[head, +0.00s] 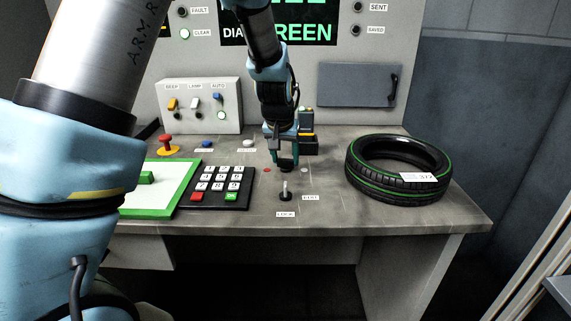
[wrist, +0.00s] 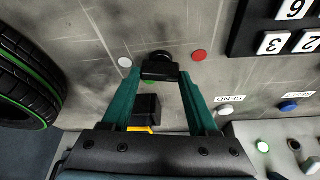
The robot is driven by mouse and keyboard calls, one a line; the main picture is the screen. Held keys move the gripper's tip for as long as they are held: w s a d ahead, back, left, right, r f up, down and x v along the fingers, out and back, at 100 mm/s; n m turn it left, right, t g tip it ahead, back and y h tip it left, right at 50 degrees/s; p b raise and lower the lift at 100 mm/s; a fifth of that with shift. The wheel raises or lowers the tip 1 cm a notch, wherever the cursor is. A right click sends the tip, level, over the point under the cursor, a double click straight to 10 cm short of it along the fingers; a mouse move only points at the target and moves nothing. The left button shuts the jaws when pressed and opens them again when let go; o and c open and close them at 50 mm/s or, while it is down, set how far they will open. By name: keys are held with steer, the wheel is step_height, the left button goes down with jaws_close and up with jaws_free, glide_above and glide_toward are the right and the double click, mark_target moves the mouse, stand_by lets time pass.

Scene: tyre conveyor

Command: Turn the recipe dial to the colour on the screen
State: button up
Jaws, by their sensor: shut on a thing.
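The black recipe dial (wrist: 160,70) stands on the grey desk. My gripper (head: 285,163) points down over it, and in the wrist view my gripper (wrist: 162,72) has its green fingers shut on the dial's sides. A red dot (wrist: 199,55) and a white dot (wrist: 125,62) lie on either side of the dial. A green patch (wrist: 147,82) shows beside it, partly hidden. I cannot tell which way the dial points.
A keypad (head: 222,187) and a green-edged white panel (head: 158,190) lie left of the dial. A small lever (head: 285,192) stands in front. A tyre (head: 399,166) lies at right. A black and yellow device (head: 308,143) stands close behind. A switch box (head: 200,105) is at back left.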

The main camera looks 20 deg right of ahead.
steer(key=m+b, duration=0.1)
steer(key=m+g+b, duration=0.1)
steer(key=m, duration=0.1)
steer(key=m+h+b, duration=0.1)
steer(key=shift+w+a+f, duration=0.1)
steer(key=shift+w+a, duration=0.1)
steer(key=shift+w, duration=0.05)
steer(key=m+g, duration=0.1)
steer(key=m, duration=0.1)
steer(key=m+g, duration=0.1)
steer(key=m, duration=0.2)
steer(key=shift+w+h, duration=0.1)
steer(key=shift+h, duration=0.3)
steer(key=m+g+p, duration=0.1)
steer(key=m, duration=0.2)
steer(key=m+g+p, duration=0.1)
steer(key=m+p, duration=0.1)
steer(key=m, duration=0.1)
steer(key=shift+w+d+r+g, duration=0.1)
steer(key=shift+r+g, duration=0.1)
steer(key=shift+g, duration=0.1)
steer(key=m+y+p, duration=0.1)
steer(key=m, duration=0.2)
steer(key=m+g+y+p, duration=0.1)
steer(key=m, duration=0.1)
steer(key=shift+d+f+m+g, duration=0.1)
steer(key=shift+m+g, duration=0.2)
steer(key=shift+m, duration=0.1)
steer(key=shift+p, duration=0.3)
steer(key=o, duration=1.4)
